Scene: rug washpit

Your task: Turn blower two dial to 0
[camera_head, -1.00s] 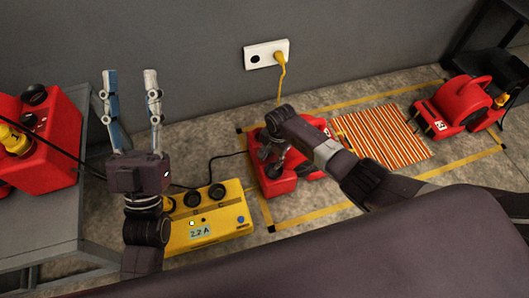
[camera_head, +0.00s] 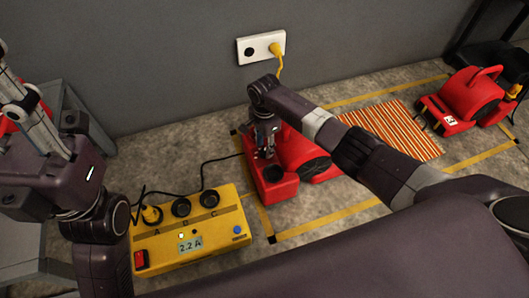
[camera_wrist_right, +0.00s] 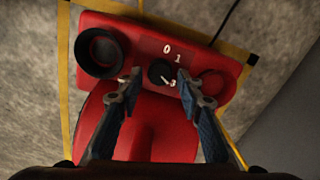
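A red blower (camera_head: 310,163) stands on the floor below the wall socket, partly hidden by my right arm. Its number is not visible. In the right wrist view its control face (camera_wrist_right: 135,48) carries a small black dial (camera_wrist_right: 160,72) with white marks 0 and 1 above it. The dial's white pointer slants to the lower right, away from the 0. My right gripper (camera_wrist_right: 157,79) is open, one fingertip on each side of the dial; I cannot tell whether they touch it. It points down in the head view (camera_head: 265,150). My left gripper (camera_head: 15,88) is open and empty at far left.
A yellow power box (camera_head: 205,245) with black sockets and a 2.2 A display stands left of the blower. Another red blower (camera_head: 460,105) stands at right beyond a striped rug (camera_head: 390,130). A yellow plug sits in the wall socket (camera_head: 261,47). Black cable crosses the floor.

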